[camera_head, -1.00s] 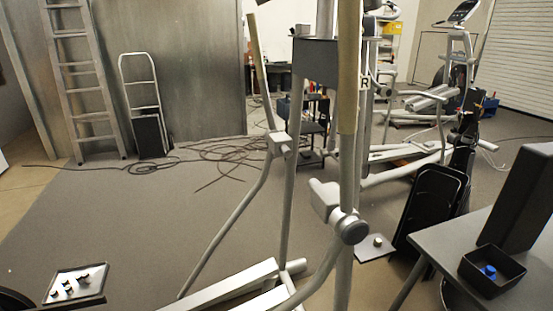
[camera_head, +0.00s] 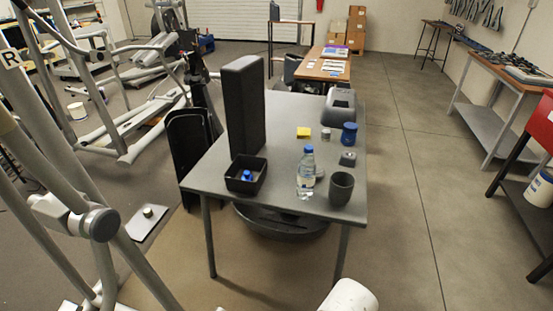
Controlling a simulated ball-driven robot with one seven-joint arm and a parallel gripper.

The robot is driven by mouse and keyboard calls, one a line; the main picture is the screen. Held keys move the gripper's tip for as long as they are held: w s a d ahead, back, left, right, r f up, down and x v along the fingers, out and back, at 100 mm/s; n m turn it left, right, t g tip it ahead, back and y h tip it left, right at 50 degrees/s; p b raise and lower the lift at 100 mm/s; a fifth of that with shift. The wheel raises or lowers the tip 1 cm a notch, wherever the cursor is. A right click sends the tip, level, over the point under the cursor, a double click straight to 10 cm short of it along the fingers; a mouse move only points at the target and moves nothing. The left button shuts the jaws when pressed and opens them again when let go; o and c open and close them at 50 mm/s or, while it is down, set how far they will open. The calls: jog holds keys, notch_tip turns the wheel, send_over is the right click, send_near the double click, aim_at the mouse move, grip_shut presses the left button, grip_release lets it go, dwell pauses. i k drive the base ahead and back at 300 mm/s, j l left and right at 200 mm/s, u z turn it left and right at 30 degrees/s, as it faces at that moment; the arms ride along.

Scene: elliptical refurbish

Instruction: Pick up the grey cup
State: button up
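A dark grey cup (camera_head: 341,189) stands upright at the near right corner of the grey table (camera_head: 272,190). A clear water bottle with a blue cap (camera_head: 306,176) stands just left of it. A small dark item with a light top (camera_head: 347,159) lies behind the cup. A blue cup or can (camera_head: 349,134) stands farther back on the table. My gripper is not in view. A white rounded part shows at the bottom edge, right of centre; it looks like part of my arm.
A tall black box (camera_head: 243,105) and a black tray (camera_head: 245,176) with a blue item occupy the table's left side. Exercise machine frames (camera_head: 97,222) block the left. Open floor (camera_head: 412,200) lies right of the table. A red cabinet (camera_head: 540,122) stands at the far right.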

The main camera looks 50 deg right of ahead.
aim_at(341, 185)
jog(key=z, duration=1.2)
